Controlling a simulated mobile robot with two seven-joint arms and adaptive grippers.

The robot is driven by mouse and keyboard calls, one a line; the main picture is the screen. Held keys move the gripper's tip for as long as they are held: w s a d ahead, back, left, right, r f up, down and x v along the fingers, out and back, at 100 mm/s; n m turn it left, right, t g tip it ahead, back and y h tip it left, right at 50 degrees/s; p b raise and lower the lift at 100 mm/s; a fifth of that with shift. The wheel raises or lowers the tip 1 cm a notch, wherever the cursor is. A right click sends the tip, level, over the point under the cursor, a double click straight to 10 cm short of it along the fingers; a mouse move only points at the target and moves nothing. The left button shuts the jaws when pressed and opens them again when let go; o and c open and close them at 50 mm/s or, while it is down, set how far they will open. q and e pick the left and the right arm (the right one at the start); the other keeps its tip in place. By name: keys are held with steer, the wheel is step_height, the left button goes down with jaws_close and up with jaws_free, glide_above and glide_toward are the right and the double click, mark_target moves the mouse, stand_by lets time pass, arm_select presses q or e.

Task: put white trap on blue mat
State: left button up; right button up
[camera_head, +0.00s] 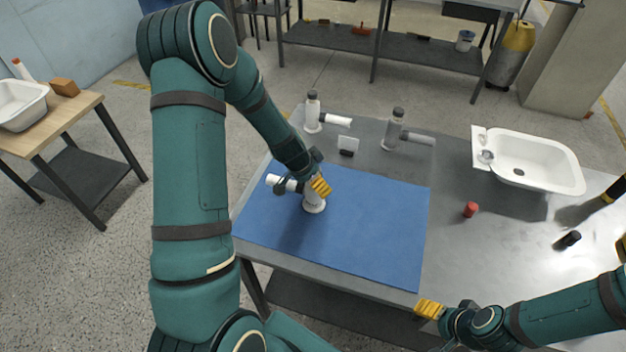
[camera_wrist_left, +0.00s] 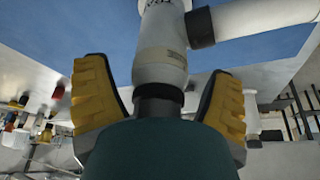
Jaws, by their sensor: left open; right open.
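The white trap (camera_head: 313,203) stands upright on the blue mat (camera_head: 375,225), near the mat's middle, with its side pipe (camera_head: 276,182) pointing left. My left gripper (camera_head: 320,186) is at the trap's upper part and hides some of it. In the left wrist view the white trap (camera_wrist_left: 160,50) and its grey collar lie between my two spread yellow fingers, with a gap on either side. The blue mat (camera_wrist_left: 105,25) shows behind it. My right gripper (camera_head: 430,308) is open and empty at the table's front edge, just right of the mat.
Behind the mat stand another white trap (camera_head: 313,115), a grey trap (camera_head: 394,130) and a small sign (camera_head: 347,146). A white sink (camera_head: 545,172), a red cap (camera_head: 470,210) and a black cylinder (camera_head: 567,240) are on the right. The mat's right half is clear.

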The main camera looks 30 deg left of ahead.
arm_select(q)
steer(key=shift+r, duration=0.25)
steer(key=p+v, duration=0.2)
steer(key=v, duration=1)
steer(key=s+d+f+n, duration=0.2)
steer(key=s+d+f, duration=0.1)
steer(key=d+f, duration=0.2)
steer(key=s+d+f+n+g+h, duration=0.1)
steer(key=s+d+f, duration=0.3)
steer(key=d, duration=0.6)
steer(key=s+d+f+n+g+h, duration=0.1)
steer(key=s+d+f+n, duration=0.2)
steer(key=d+f, duration=0.4)
steer(key=shift+s+d, duration=0.6)
steer(key=shift+d, duration=0.1)
